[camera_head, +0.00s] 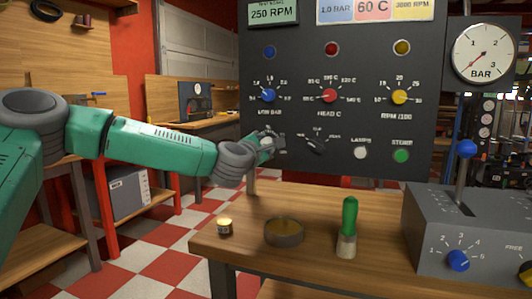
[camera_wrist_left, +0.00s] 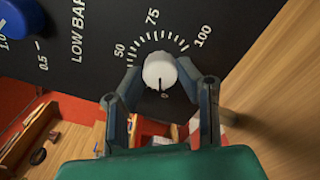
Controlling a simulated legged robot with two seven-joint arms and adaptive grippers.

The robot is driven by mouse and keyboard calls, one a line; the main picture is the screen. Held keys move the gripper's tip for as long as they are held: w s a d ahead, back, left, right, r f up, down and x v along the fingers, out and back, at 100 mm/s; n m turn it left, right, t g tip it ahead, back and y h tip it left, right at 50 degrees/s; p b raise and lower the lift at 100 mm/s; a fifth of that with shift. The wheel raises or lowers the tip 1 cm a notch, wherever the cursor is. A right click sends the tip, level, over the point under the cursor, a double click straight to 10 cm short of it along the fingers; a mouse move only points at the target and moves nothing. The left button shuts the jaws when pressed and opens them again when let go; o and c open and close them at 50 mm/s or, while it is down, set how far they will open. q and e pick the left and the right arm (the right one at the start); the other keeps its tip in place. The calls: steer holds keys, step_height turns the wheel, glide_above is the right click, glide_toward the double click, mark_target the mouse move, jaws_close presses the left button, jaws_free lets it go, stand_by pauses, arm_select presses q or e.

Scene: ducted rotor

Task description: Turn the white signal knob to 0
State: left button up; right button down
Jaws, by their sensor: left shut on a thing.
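The white signal knob (camera_wrist_left: 159,70) is on the dark panel, inside a printed scale with 50, 75 and 100 showing. Its black pointer line points down in the left wrist view, on the side away from 75. A small mark like a 0 is at the line's lower end. My left gripper (camera_wrist_left: 161,78) has one finger on each side of the knob and is shut on it. In the head view my left gripper (camera_head: 262,143) reaches the panel's lower left and covers much of the knob. My right gripper is in neither view.
The dark panel (camera_head: 300,65) also carries blue (camera_head: 268,96), red (camera_head: 330,96) and yellow (camera_head: 400,97) knobs, and a black knob (camera_head: 317,146) close right of my gripper. Below, a wooden table (camera_head: 320,205) holds a small jar, a round dish, a green-handled brush and a grey box (camera_head: 425,225).

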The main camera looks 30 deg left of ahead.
arm_select(q)
steer(key=shift+a+f+n+b, duration=0.15)
steer(key=shift+f+n+b, duration=0.2)
steer(key=shift+f+n, duration=0.2)
steer(key=shift+s+r+n, duration=0.1)
steer(key=shift+n, duration=0.15)
steer(key=o, duration=1.1)
steer(key=shift+a, duration=0.1)
steer(key=shift+r, duration=0.1)
steer(key=v, duration=1.1)
steer(key=shift+s, duration=0.4)
